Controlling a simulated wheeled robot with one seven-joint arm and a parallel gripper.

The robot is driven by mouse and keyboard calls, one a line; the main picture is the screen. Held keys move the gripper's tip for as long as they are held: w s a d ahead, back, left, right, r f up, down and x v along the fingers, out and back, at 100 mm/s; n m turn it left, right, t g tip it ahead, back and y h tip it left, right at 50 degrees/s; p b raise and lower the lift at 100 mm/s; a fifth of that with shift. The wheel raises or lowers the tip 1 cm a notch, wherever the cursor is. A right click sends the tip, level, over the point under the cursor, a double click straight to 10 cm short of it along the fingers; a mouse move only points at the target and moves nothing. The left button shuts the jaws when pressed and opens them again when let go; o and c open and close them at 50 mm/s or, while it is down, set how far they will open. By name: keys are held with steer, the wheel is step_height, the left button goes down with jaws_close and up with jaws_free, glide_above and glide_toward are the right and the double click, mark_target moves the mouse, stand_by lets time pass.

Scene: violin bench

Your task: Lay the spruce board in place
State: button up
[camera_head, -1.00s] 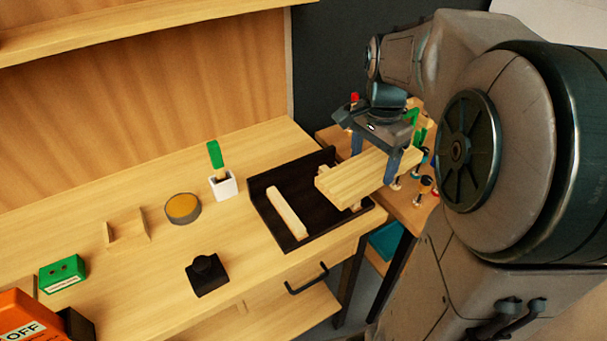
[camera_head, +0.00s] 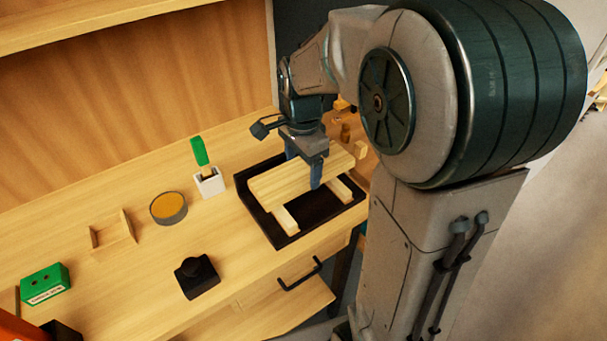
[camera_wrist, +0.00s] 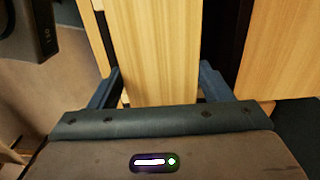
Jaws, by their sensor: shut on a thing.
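The spruce board (camera_head: 272,187) is a pale plank, held level over the black tray (camera_head: 318,207) at the right of the bench. It spans across two pale wooden strips, a left one (camera_head: 286,220) and a right one (camera_head: 341,189), whose near ends show in front of it. I cannot tell whether the board touches the strips. My gripper (camera_head: 304,168) is shut across the board's middle, pointing down. In the wrist view the board (camera_wrist: 155,45) runs between both fingers (camera_wrist: 160,88). The strips' far parts are hidden under the board.
On the bench stand a white holder (camera_head: 209,183) with a green-handled tool, a round tin (camera_head: 169,208), a small wooden tray (camera_head: 112,232), a black block with a knob (camera_head: 197,276) and a green box (camera_head: 45,284). The tray's back wall rises behind the board.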

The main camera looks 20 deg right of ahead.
mark_target(303, 169)
steer(key=shift+f, duration=1.65)
steer(key=shift+f, duration=0.15)
steer(key=o, duration=1.1)
